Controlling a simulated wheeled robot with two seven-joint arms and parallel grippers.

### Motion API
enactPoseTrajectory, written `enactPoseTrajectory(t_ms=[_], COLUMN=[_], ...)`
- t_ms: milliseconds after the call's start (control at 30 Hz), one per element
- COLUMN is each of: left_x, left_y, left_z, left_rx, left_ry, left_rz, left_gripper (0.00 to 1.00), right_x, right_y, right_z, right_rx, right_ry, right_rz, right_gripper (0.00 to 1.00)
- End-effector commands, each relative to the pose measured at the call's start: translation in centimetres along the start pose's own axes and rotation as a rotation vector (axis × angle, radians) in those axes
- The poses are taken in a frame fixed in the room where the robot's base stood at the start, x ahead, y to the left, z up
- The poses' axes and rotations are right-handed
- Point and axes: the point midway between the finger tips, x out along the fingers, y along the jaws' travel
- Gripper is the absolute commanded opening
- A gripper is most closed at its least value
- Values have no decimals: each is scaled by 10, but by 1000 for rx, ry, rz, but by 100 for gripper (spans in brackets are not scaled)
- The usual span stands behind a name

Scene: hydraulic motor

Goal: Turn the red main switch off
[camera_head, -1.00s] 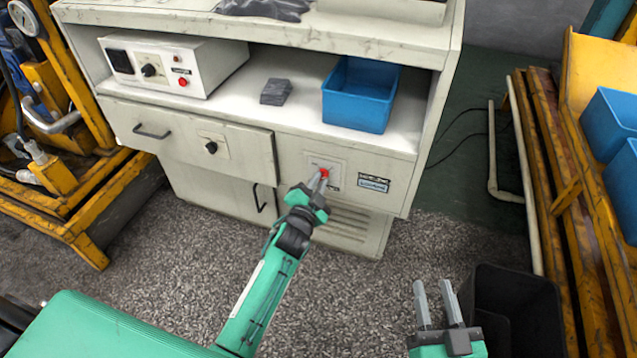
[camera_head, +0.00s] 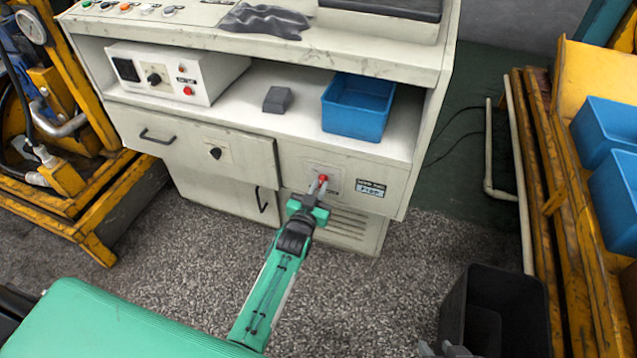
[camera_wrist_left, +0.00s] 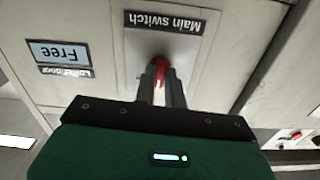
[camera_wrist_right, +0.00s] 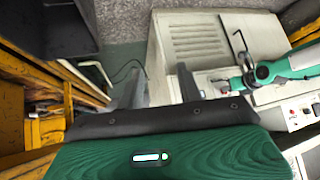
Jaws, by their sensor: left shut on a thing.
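The red main switch (camera_head: 323,178) is on a light plate on the front of the grey cabinet (camera_head: 300,160), under the shelf. My left gripper (camera_head: 319,186) reaches the switch from the front, its fingers shut on it. In the left wrist view the red switch (camera_wrist_left: 160,72) shows between the two fingers, below the "Main switch" label (camera_wrist_left: 164,22), which appears upside down. The fingers hide part of the switch, so its exact angle is hard to tell. My right gripper (camera_wrist_right: 160,88) is open and empty, with its fingers apart. In the head view it is mostly cut off at the bottom edge.
A blue bin (camera_head: 358,105) and a dark grey block (camera_head: 278,99) sit on the shelf beside a control box (camera_head: 175,75). A black bin (camera_head: 500,310) stands on the floor at the right. Yellow frames flank the cabinet.

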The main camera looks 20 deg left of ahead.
Motion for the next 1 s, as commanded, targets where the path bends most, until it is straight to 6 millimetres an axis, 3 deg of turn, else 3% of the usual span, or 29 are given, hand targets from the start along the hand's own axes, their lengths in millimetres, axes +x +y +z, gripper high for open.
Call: enactPoseTrajectory(t_ms=[433,600,1000], left_x=[0,0,0], left_y=[0,0,1], left_z=[-2,-2,0], left_rx=[-424,-571,-809], left_ry=[-2,-1,-1], left_rz=[0,0,0], left_gripper=[0,0,0], right_x=[-56,-38,-23], right_y=[41,42,43], right_z=[26,33,42], right_rx=[45,44,45], right_ry=[-367,-380,-397], right_rz=[117,113,111], right_gripper=[36,36,36])
